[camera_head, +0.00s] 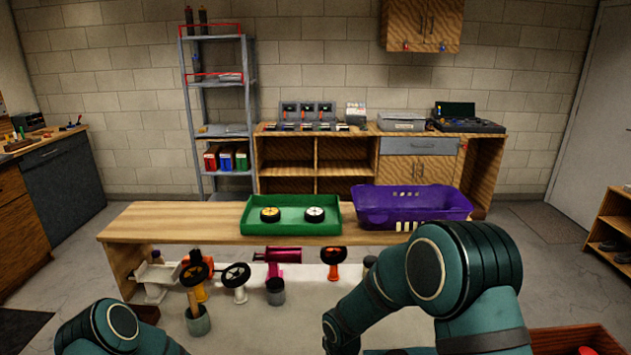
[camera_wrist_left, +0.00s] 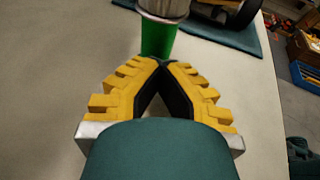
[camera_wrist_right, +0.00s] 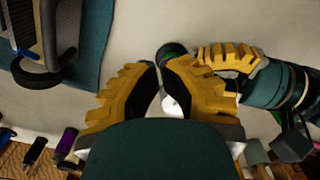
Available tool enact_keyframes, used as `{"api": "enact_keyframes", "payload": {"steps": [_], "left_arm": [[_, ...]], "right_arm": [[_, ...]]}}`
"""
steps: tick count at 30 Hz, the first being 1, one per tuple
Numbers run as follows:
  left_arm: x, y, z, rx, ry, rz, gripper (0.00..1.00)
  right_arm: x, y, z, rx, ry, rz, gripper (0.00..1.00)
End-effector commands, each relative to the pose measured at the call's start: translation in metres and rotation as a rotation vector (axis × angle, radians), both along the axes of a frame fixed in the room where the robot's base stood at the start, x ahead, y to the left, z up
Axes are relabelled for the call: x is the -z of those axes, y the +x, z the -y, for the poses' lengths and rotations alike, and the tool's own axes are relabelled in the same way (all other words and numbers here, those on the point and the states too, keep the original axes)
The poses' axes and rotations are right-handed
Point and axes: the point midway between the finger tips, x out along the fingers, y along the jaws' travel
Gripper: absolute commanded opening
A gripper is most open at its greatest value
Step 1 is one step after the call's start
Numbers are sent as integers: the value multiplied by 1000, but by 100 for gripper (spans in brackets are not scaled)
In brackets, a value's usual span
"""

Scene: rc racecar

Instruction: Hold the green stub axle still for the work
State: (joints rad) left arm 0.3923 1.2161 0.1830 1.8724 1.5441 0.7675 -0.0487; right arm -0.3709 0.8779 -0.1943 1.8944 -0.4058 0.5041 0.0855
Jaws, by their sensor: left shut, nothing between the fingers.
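The green stub axle (camera_wrist_left: 157,38) stands just beyond my left fingertips in the left wrist view, with a grey metal cylinder (camera_wrist_left: 164,8) at its upper end. My left gripper (camera_wrist_left: 161,64) is shut and empty, its tips close to the green part; contact is unclear. In the right wrist view a dark green round piece (camera_wrist_right: 172,50) lies beside my left gripper's yellow fingers, just past my right fingertips (camera_wrist_right: 161,67). The right fingers are close together, with a small bright white thing (camera_wrist_right: 171,106) showing between them; whether they grip anything is unclear. The head view hides both grippers.
A teal mat (camera_wrist_right: 95,45) bears part of a vehicle (camera_wrist_right: 45,30). In the head view, several parts on stands line the pale table's far side. Behind are a green tray (camera_head: 290,228) with two wheels and a purple basket (camera_head: 410,207). Bare pale tabletop (camera_wrist_left: 60,70) shows on the left.

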Motion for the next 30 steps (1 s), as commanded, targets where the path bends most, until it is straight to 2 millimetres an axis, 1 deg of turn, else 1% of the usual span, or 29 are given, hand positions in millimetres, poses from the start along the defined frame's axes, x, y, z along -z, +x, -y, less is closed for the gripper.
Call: {"api": "enact_keyframes", "payload": {"steps": [30], "left_arm": [[0, 0, 0, 0, 0, 0, 0]], "right_arm": [[-3, 7, -10, 0, 3, 5, 0]]}}
